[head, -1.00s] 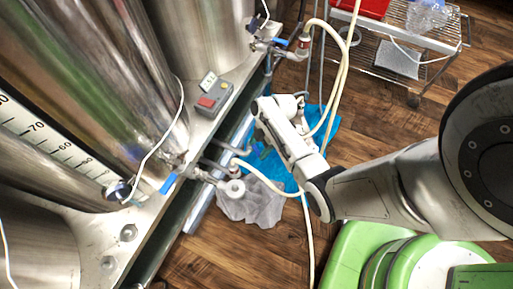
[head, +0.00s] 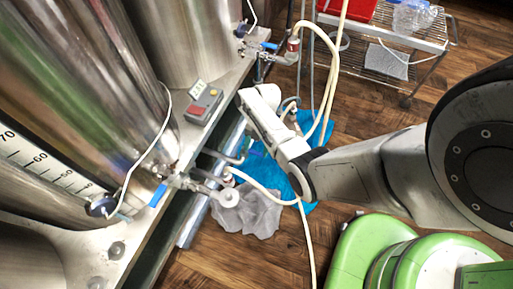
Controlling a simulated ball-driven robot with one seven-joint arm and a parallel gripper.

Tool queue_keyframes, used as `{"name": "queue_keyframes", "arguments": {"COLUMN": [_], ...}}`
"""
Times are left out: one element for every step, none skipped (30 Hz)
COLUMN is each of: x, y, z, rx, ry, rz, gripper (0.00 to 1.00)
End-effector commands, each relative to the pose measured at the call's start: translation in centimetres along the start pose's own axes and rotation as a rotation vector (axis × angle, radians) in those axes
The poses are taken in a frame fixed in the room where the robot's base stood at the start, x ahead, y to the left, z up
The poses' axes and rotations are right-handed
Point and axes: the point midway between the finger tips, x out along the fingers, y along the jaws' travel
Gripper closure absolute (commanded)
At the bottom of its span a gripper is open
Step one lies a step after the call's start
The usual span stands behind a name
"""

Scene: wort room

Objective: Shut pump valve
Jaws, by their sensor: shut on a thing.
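My gripper (head: 254,101) is at the end of the white wrist, just right of the steel stand's edge in the head view. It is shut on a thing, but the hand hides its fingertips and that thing. I cannot make out the pump valve's handle for sure. A blue-handled valve (head: 158,194) sits at the foot of the left kettle. Another blue-handled valve (head: 270,46) sits at the back kettle, with a pale hose running from its fitting.
Steel kettles (head: 90,80) stand on the stand (head: 150,222). A grey control box (head: 203,104) with a red part sits on it. Pale hoses (head: 332,75) hang past my wrist. A blue sheet and a grey cloth (head: 248,212) lie below. A wire cart (head: 385,60) stands at back right.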

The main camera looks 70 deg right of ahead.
Motion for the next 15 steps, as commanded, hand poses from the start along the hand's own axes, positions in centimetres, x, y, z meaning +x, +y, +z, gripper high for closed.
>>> {"name": "queue_keyframes", "arguments": {"x": [-0.04, -0.05, -0.05, -0.06, -0.06, -0.06, -0.07, -0.07, -0.07, -0.07, -0.07, -0.07, -0.07, -0.07, -0.07], "y": [0.04, 0.04, 0.04, 0.04, 0.04, 0.04, 0.04, 0.04, 0.04, 0.04, 0.05, 0.04, 0.05, 0.05, 0.05], "z": [0.09, 0.10, 0.10, 0.10, 0.10, 0.10, 0.10, 0.10, 0.11, 0.11, 0.11, 0.11, 0.11, 0.11, 0.11], "rx": [-0.008, -0.010, -0.013, -0.014, -0.015, -0.015, -0.016, -0.016, -0.016, -0.016, -0.016, -0.016, -0.016, -0.016, -0.016], "ry": [-0.003, -0.003, -0.003, -0.003, -0.003, -0.003, -0.003, -0.003, -0.003, -0.003, -0.004, -0.004, -0.004, -0.004, -0.004], "rz": [-0.002, -0.003, -0.004, -0.004, -0.004, -0.005, -0.005, -0.005, -0.005, -0.005, -0.005, -0.004, -0.004, -0.004, -0.004], "gripper": [0.89, 0.89, 0.89, 0.89, 0.89, 0.89, 0.89, 0.89, 0.89, 0.89, 0.89, 0.89, 0.89, 0.32, 0.29]}}
